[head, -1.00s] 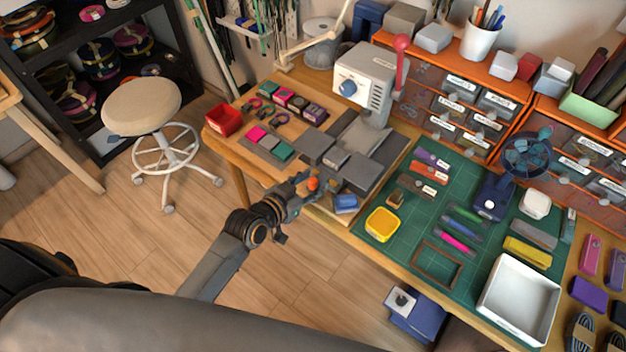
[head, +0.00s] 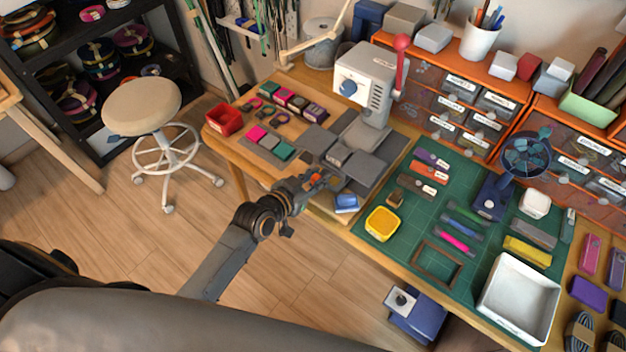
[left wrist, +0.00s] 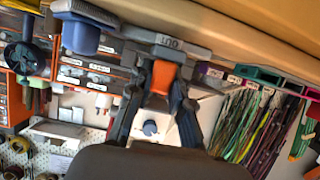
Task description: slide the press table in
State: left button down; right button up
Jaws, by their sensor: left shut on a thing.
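The press (head: 366,82) is a pale grey machine with a blue knob and a red-topped lever, standing at the back of the wooden bench. Its grey press table (head: 338,155) lies in front of it, between flat grey plates. My left gripper (head: 314,182) is at the table's front edge, shut on the orange handle. The fingers partly hide the handle in the head view. My right gripper is not in view.
A yellow dish (head: 382,223) and several tools lie on the green mat (head: 408,250). A red bin (head: 223,119) and a stool (head: 141,106) are to the left.

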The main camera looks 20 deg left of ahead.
aim_at(341, 151)
pick_arm(q)
jog(key=w+d, duration=0.1)
jog(key=w, duration=0.2)
jog(key=w+d+b, duration=0.1)
jog(key=w, duration=0.3)
jog(key=w+d+b, duration=0.1)
jog(key=w+d, duration=0.1)
jog(key=w, duration=0.2)
jog(key=shift+w, duration=0.15)
jog(key=shift+r, duration=0.1)
jog(key=c, duration=1.6)
grip_release()
jog(key=shift+c, duration=0.2)
jog(key=o, duration=0.4)
jog(key=shift+o, duration=0.2)
jog(key=shift+s+a, duration=0.1)
jog(key=shift+s, duration=0.3)
jog(key=v, duration=1.1)
jog(key=shift+r, duration=0.15)
